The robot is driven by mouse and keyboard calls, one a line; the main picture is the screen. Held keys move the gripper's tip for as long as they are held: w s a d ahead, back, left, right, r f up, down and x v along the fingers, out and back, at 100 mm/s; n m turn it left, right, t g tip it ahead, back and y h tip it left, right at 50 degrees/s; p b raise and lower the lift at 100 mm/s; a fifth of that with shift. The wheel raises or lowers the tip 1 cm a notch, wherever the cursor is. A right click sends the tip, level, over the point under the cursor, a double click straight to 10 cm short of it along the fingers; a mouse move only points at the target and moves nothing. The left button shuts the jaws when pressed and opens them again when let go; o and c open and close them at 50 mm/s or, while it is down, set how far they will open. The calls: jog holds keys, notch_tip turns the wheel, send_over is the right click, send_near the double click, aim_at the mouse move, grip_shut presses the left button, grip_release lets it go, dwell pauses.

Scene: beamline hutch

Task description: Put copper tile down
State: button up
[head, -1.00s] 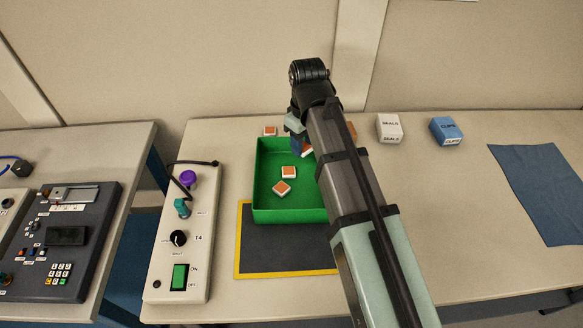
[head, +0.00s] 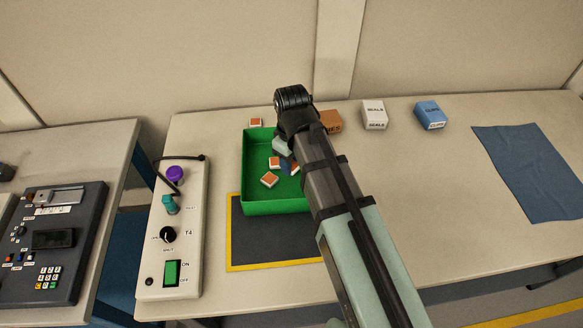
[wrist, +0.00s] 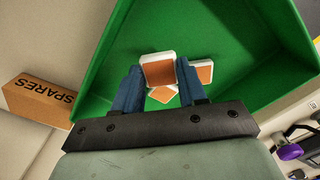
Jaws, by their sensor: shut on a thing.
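My gripper (head: 287,164) is over the inside of the green tray (head: 276,207), pointing down. Its blue fingers are shut on a copper tile (wrist: 158,70), a white-edged square with a copper-orange face, which shows between the fingertips in the wrist view. Two more copper tiles lie in the tray in the head view, one at the near left (head: 269,180) and one farther back (head: 275,163). In the wrist view they lie below the held tile, one partly hidden by it. I cannot tell whether the held tile touches them or the tray floor. My arm hides the tray's right side.
Another copper tile (head: 255,122) lies on the table behind the tray. A brown spares box (wrist: 42,97), a white box (head: 374,115) and a blue box (head: 430,115) stand at the back. A control panel (head: 173,235) is left of the tray. A blue cloth (head: 530,170) lies right.

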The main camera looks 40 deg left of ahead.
jog(key=shift+f, duration=1.7)
jog(key=o, duration=1)
jog(key=shift+f, duration=0.1)
notch_tip(320, 180, up, 12)
jog(key=shift+r, duration=0.1)
